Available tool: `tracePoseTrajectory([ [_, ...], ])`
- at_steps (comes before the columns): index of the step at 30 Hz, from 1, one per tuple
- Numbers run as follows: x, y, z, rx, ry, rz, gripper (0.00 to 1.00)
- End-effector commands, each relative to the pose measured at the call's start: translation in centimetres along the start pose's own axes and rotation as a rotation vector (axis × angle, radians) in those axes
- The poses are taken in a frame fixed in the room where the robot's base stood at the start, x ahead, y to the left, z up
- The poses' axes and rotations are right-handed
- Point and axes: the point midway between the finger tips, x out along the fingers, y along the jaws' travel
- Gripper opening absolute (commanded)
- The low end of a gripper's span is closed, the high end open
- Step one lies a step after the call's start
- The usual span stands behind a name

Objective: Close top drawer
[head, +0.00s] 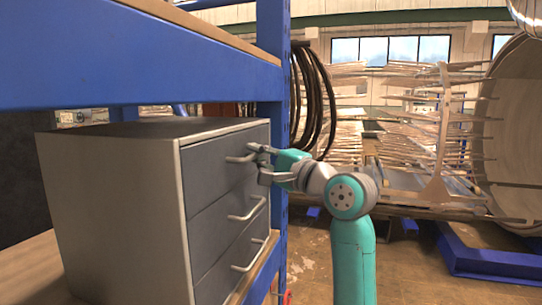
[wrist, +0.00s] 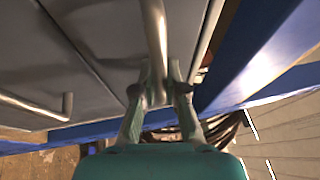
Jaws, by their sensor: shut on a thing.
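A grey cabinet (head: 110,200) with three dark drawer fronts stands at the left in the head view. The top drawer (head: 212,172) looks about flush with the cabinet; I cannot tell whether a small gap is left. Its pale bar handle (head: 238,159) sticks out from the front. My gripper (head: 264,161) is at the right end of this handle. In the wrist view, the handle (wrist: 154,35) runs down between the fingertips of my gripper (wrist: 158,92), and the fingers are closed around it. The gripper's far side and part of the handle's end are hidden.
The middle handle (head: 247,210) and bottom handle (head: 250,258) stick out below. A blue rack post (head: 272,60) rises just behind the cabinet's right side, and a blue beam (head: 130,60) crosses above it. Open floor (head: 400,270) lies at the right.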

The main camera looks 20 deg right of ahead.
Motion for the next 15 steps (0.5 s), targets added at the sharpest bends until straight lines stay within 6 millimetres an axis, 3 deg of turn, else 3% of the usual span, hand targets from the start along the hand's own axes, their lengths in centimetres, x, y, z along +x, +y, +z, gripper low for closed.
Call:
tracePoseTrajectory([
  [9,0.66,0.13,0.22,0.000,0.001,0.001,0.00],
  [10,0.67,0.14,0.23,0.000,0.001,0.001,0.18],
  [12,0.66,0.14,0.24,0.000,0.000,0.001,0.36],
  [15,0.63,0.16,0.24,0.001,0.000,0.001,0.37],
])
